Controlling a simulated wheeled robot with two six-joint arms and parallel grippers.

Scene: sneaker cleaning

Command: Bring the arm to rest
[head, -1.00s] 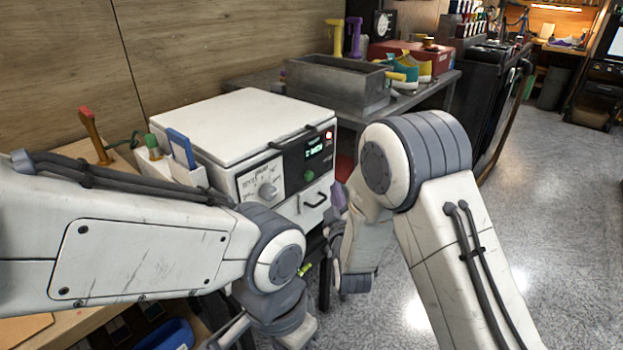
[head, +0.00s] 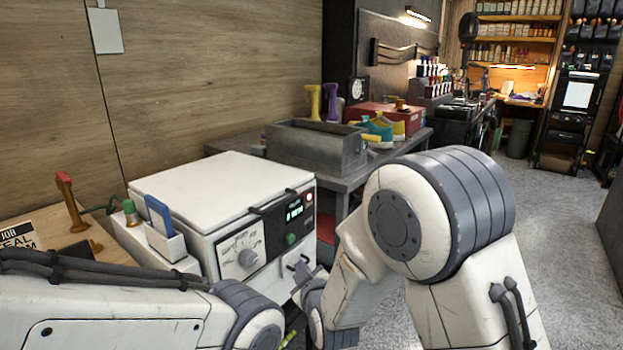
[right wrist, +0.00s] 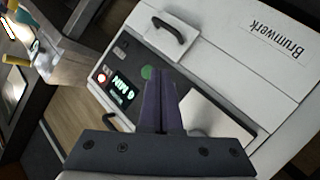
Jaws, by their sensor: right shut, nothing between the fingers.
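My right arm comes in at the lower right of the head view. My left arm lies across the lower left of the head view. Its gripper is outside the frame.
The white machine (head: 215,188) stands against the wood wall; it also shows in the right wrist view (right wrist: 230,60). A grey basin (head: 312,146) and colourful sneakers (head: 382,130) sit on the metal table behind. Open floor (head: 560,212) lies to the right.

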